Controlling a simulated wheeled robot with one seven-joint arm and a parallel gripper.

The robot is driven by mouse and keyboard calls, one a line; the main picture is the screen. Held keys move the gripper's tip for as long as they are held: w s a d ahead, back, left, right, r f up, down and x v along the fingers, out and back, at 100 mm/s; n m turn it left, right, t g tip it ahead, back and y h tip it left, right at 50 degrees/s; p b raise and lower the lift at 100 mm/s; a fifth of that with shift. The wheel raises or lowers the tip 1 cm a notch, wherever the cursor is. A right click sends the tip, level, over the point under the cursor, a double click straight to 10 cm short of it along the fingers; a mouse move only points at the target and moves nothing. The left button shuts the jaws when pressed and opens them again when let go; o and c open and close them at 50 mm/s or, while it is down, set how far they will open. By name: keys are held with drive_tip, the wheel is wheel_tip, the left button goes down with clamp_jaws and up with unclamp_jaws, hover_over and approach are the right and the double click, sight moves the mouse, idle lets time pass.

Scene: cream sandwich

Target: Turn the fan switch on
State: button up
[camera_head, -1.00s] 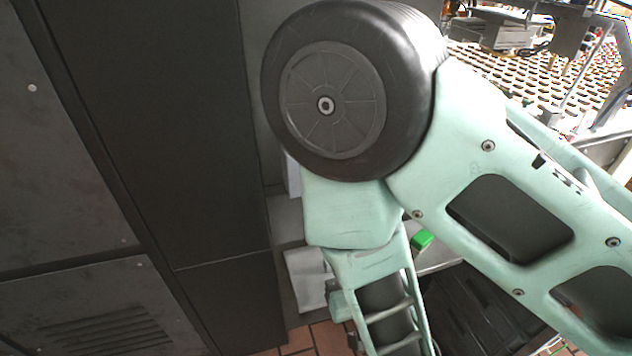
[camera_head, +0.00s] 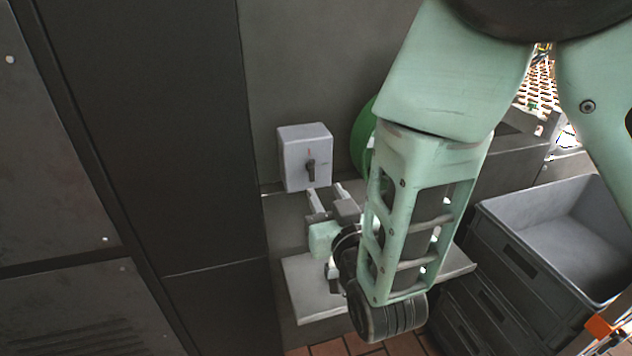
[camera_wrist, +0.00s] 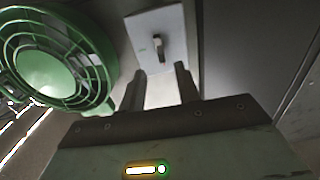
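The fan switch is a light grey box (camera_head: 305,157) on the dark wall in the head view, with a dark rotary knob (camera_head: 311,170) on its front. In the wrist view the switch box (camera_wrist: 160,38) is ahead of my gripper, and its knob (camera_wrist: 158,46) stands roughly upright. My gripper (camera_head: 328,195) is just below and in front of the box. In the wrist view its two fingers (camera_wrist: 158,82) are spread apart with nothing between them, short of the knob. The green fan (camera_wrist: 58,58) is left of the switch in the wrist view; in the head view (camera_head: 362,136) my arm mostly hides it.
A grey shelf (camera_head: 300,290) lies under my gripper. Stacked grey crates (camera_head: 560,240) stand at the right. A tall dark cabinet (camera_head: 160,150) fills the left side, close to the switch.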

sight(313, 171)
drive_tip(key=p+x, duration=0.1)
drive_tip(key=x, duration=0.6)
drive_tip(key=shift+p, duration=0.4)
clamp_jaws()
